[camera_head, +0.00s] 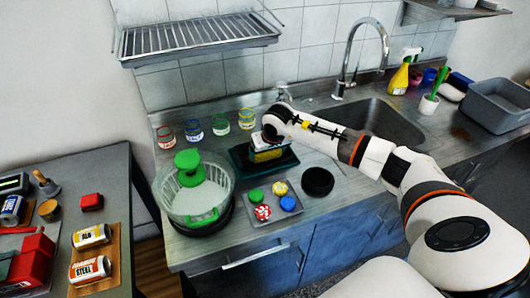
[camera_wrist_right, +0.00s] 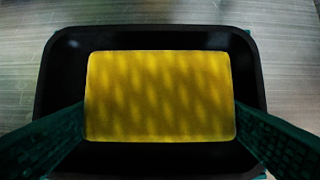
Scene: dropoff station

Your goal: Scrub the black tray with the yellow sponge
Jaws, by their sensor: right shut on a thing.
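The black tray (camera_head: 242,172) lies on the counter left of the sink. It fills the middle of the right wrist view (camera_wrist_right: 60,75). My right gripper (camera_head: 266,147) is over the tray. In the right wrist view my right gripper (camera_wrist_right: 160,118) is shut on the yellow sponge (camera_wrist_right: 160,95), one finger at each short side. The sponge is seen flat from above, inside the tray's outline. I cannot tell whether it touches the tray floor. The sponge shows only partly in the head view (camera_head: 268,156). My left gripper is in neither view.
A clear bowl with a green item (camera_head: 192,188) stands left of the tray. Several small colored round pieces (camera_head: 263,212) and a black disc (camera_head: 317,181) lie in front. Several glasses (camera_head: 220,124) stand behind. The sink (camera_head: 385,120) and faucet (camera_head: 348,60) are to the right.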

